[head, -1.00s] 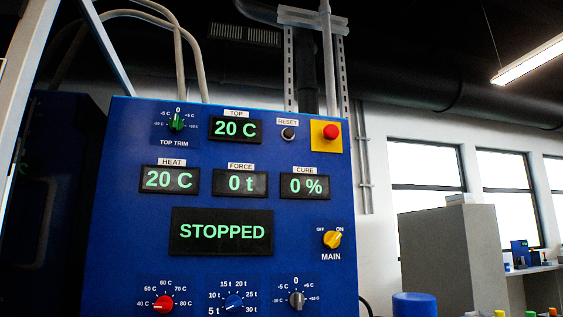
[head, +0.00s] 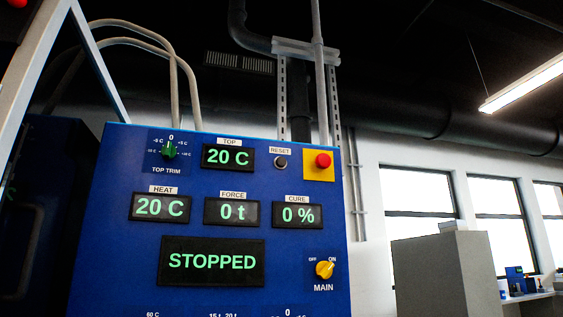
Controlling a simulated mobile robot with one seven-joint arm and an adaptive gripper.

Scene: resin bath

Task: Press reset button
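The reset button (head: 280,162) is a small dark round button under a white "RESET" label, near the top right of the blue control panel (head: 110,250) in the head view. It sits between the "TOP" display (head: 228,157), which reads 20 C, and a red mushroom button (head: 323,160) on a yellow plate. The large display (head: 212,262) reads STOPPED. My gripper is not in view.
The yellow MAIN switch (head: 325,269) points toward ON. A green TOP TRIM knob (head: 169,150) is at the panel's upper left. A pale metal post (head: 62,70) slants at the left. A grey cabinet (head: 437,270) stands at the right.

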